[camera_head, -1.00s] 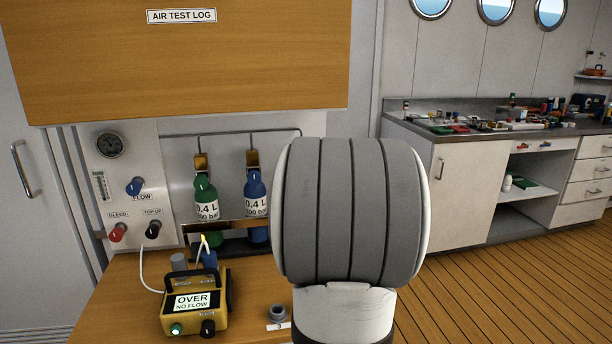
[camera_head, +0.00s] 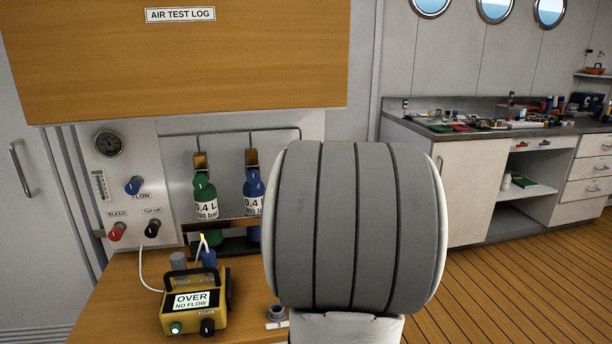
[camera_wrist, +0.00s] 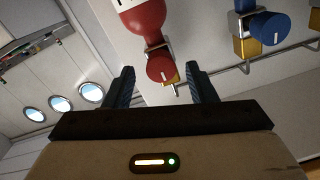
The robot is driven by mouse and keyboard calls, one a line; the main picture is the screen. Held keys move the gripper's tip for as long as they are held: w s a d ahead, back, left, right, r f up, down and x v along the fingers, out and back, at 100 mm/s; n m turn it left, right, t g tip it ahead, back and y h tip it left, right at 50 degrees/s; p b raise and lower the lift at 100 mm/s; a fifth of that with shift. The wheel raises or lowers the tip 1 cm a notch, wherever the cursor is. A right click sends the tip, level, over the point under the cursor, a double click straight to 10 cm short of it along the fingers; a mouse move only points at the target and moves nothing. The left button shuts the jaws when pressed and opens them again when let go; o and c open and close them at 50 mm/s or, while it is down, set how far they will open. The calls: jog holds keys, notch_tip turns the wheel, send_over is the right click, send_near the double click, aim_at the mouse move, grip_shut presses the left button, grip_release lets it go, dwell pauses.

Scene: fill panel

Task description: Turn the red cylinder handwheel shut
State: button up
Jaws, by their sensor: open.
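The red cylinder (camera_wrist: 143,17) shows in the wrist view, which is turned nearly upside down, so the cylinder hangs in from the top edge. Its round red handwheel (camera_wrist: 160,68) has a pale mark on its rim side and sits at the cylinder's brass valve. My gripper (camera_wrist: 158,72) is open, with one dark finger on each side of the handwheel in the picture. Gaps show between both fingers and the wheel, and I cannot tell how deep the wheel lies between them. In the head view my arm hides the red cylinder and my gripper.
A green cylinder (camera_head: 205,190) and a blue cylinder (camera_head: 253,186) hang left of my arm. The blue handwheel (camera_wrist: 270,27) is near my gripper's right side. A yellow tester (camera_head: 192,312) reading "OVER NO FLOW" stands on the bench (camera_head: 125,290). A pipe (camera_wrist: 285,58) runs behind.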

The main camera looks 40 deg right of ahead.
jog(key=v, duration=0.4)
jog(key=shift+s+a, duration=0.2)
jog(key=shift+s, duration=0.15)
